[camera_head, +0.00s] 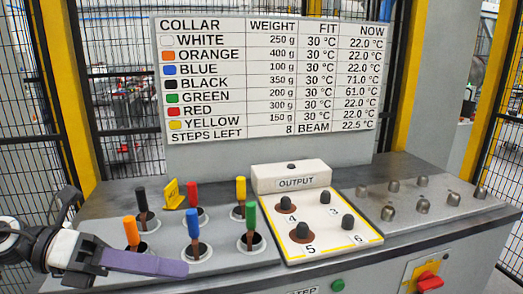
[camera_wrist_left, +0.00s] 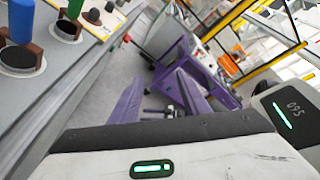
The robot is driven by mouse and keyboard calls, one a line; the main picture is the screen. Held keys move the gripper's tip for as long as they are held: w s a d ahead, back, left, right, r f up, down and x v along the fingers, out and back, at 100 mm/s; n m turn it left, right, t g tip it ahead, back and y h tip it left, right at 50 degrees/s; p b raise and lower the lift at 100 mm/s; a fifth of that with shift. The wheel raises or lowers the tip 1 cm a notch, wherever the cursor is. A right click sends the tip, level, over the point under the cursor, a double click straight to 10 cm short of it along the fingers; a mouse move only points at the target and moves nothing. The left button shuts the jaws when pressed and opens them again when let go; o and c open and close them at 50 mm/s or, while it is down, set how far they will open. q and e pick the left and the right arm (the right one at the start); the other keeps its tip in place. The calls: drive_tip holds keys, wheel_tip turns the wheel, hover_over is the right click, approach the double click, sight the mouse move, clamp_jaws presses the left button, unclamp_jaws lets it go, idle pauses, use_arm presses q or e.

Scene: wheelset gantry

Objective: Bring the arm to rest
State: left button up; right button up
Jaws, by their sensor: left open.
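My left gripper (camera_head: 160,264) comes in from the left at the front left of the bench. A long purple finger points right in the head view, low in front of the orange-handled piece (camera_head: 131,232). In the left wrist view its two purple fingers (camera_wrist_left: 160,100) are apart, with nothing seen between them. The blue-handled piece (camera_wrist_left: 20,22) shows at that view's upper left, apart from the fingers. My right gripper is in neither view.
The grey bench (camera_head: 440,223) carries black (camera_head: 141,200), red (camera_head: 191,194), yellow (camera_head: 240,189), blue (camera_head: 193,224) and green (camera_head: 251,217) handled pieces in holes. A white output plate (camera_head: 328,236), metal studs and a collar board (camera_head: 270,75) are beyond. Mesh fencing stands behind.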

use_arm(q)
drive_tip(key=w+a+f+n+t+y, duration=0.15)
drive_tip(key=f+n+t+y, duration=0.25)
drive_tip(key=f+n+t, duration=0.75)
drive_tip(key=w+f+n+t+y, duration=0.35)
drive_tip(key=f+n, duration=0.35)
drive_tip(key=n, duration=1.1)
drive_tip(key=s+d+f+n+g+y, duration=0.2)
drive_tip(key=s+f+n+g+y, duration=0.3)
drive_tip(key=s+f, duration=1.4)
wheel_tip(320, 180, down, 4)
drive_tip(key=n+g, duration=0.4)
drive_tip(key=n, duration=0.1)
drive_tip(key=shift+s, duration=0.35)
drive_tip(key=shift+f, duration=0.1)
